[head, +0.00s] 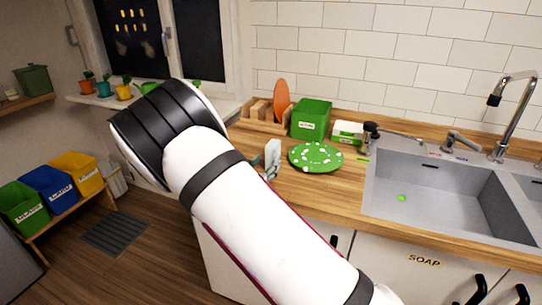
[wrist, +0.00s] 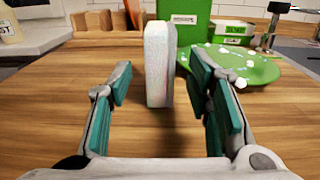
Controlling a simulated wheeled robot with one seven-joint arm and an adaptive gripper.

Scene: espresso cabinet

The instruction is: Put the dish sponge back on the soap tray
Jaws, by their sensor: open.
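A pale, upright block (wrist: 158,70), which looks like the dish sponge, stands on the wooden counter (wrist: 60,110). In the wrist view it is just ahead of and between the teal fingers of my gripper (wrist: 160,82). The gripper is open, with a gap on both sides of the block. In the head view the block (head: 273,154) is left of a green plate (head: 316,157), and my arm hides most of the gripper. I cannot clearly make out a soap tray; a small white-and-green labelled container (head: 348,132) is behind the plate.
White bits dot the green plate. A tall green bin (head: 311,119) and a wooden rack (head: 262,119) with an orange disc (head: 281,100) stand by the wall. The metal sink (head: 440,187) and faucet (head: 515,105) are right.

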